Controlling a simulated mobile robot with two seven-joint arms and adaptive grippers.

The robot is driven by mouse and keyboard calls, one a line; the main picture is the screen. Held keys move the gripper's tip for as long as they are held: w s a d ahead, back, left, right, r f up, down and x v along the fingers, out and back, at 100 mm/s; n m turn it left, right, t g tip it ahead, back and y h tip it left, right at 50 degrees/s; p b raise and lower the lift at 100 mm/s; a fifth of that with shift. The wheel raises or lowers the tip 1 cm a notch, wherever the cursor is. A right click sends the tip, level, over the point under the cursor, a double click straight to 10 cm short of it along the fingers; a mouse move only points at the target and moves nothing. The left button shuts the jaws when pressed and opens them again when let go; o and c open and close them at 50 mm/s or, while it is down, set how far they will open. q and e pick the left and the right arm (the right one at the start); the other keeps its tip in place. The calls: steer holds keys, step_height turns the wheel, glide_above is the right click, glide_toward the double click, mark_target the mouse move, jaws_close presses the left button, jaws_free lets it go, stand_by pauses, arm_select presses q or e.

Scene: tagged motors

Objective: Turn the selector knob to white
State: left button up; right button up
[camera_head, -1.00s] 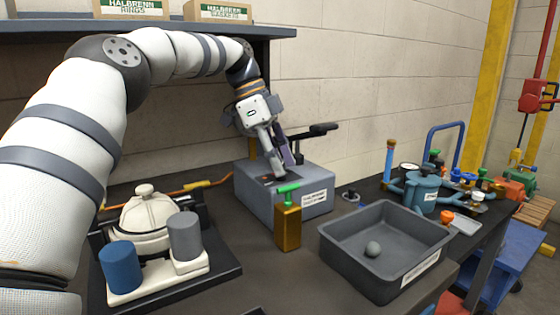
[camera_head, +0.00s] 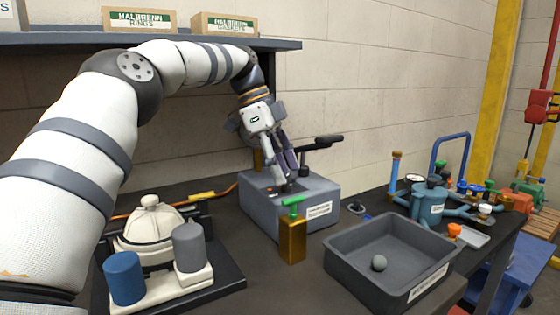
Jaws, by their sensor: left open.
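A grey box (camera_head: 262,211) with a white label on its front stands on the dark bench near the wall. My left gripper (camera_head: 292,180) reaches down to the top of this box, with its fingers open. A small dark part (camera_head: 290,187) shows at the fingertips; I cannot tell whether it is the selector knob or whether the fingers touch it. A small red-orange mark (camera_head: 272,188) shows on the box top beside the fingers. No white marking for the knob can be made out. My right gripper is not in view.
A black lever (camera_head: 325,140) rises behind the box. A brass block with a green handle (camera_head: 292,240) stands in front. A grey tray (camera_head: 350,273) holding a ball is at right. Blue and grey cylinders (camera_head: 124,278) stand front left. Teal valve fittings (camera_head: 428,203) are farther right.

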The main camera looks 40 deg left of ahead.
arm_select(q)
steer(key=v, duration=0.6)
steer(key=shift+r, duration=0.2)
steer(key=shift+s+a, duration=0.1)
